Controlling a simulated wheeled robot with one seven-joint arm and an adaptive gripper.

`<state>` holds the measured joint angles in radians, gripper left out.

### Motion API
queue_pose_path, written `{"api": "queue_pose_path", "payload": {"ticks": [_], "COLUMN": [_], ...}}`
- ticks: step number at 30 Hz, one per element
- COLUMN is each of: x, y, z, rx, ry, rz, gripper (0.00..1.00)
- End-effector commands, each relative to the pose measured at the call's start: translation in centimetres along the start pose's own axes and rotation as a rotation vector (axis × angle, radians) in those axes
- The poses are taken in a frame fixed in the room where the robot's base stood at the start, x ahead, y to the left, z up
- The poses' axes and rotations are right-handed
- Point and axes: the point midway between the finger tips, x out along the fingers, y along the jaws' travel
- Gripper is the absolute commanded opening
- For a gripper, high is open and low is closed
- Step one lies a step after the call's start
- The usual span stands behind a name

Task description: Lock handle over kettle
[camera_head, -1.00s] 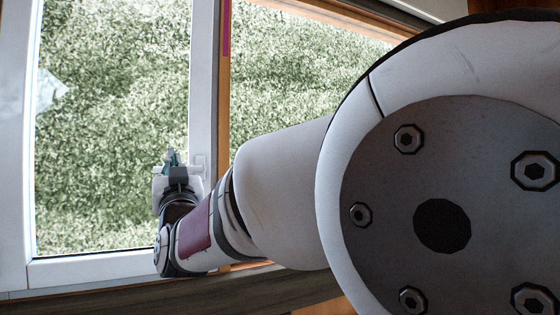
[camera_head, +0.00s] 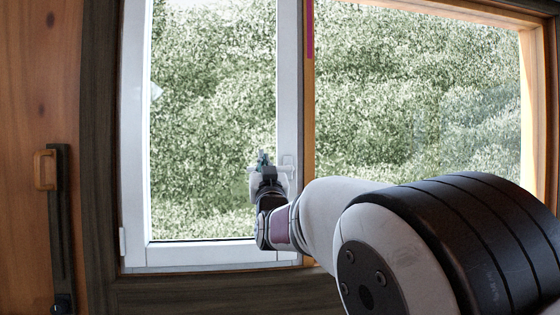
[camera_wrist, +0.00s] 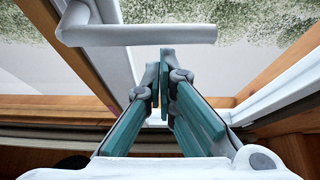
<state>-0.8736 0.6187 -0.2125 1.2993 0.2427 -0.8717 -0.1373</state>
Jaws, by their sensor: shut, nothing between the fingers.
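The window handle (camera_wrist: 140,35) is a white lever across the top of the wrist view, with its mount at the left on the white sash frame (camera_wrist: 112,55). In the head view the handle (camera_head: 288,162) is small on the sash's right upright, partly hidden by my gripper (camera_head: 264,160). In the wrist view my gripper (camera_wrist: 160,78) has its teal fingers shut with nothing between them. The tips are just below the lever's middle in the picture; I cannot tell whether they touch it. No kettle is in view.
The white sash (camera_head: 135,140) fills the left of the window; a wooden-framed pane (camera_head: 420,90) is at the right. A dark bar with a wooden handle (camera_head: 46,170) is on the left wall. The dark sill (camera_head: 200,295) runs below.

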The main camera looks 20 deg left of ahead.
Motion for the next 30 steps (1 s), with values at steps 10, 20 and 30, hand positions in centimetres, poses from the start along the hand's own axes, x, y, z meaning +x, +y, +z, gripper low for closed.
{"api": "queue_pose_path", "payload": {"ticks": [10, 20, 30], "x": [-0.04, -0.24, -0.47], "y": [0.01, -0.07, -0.16], "z": [0.08, 0.49, 0.90], "rx": [-0.001, -0.047, -0.094], "ry": [0.000, 0.001, 0.000], "rz": [-0.001, -0.028, -0.056], "gripper": [0.00, 0.00, 0.00]}}
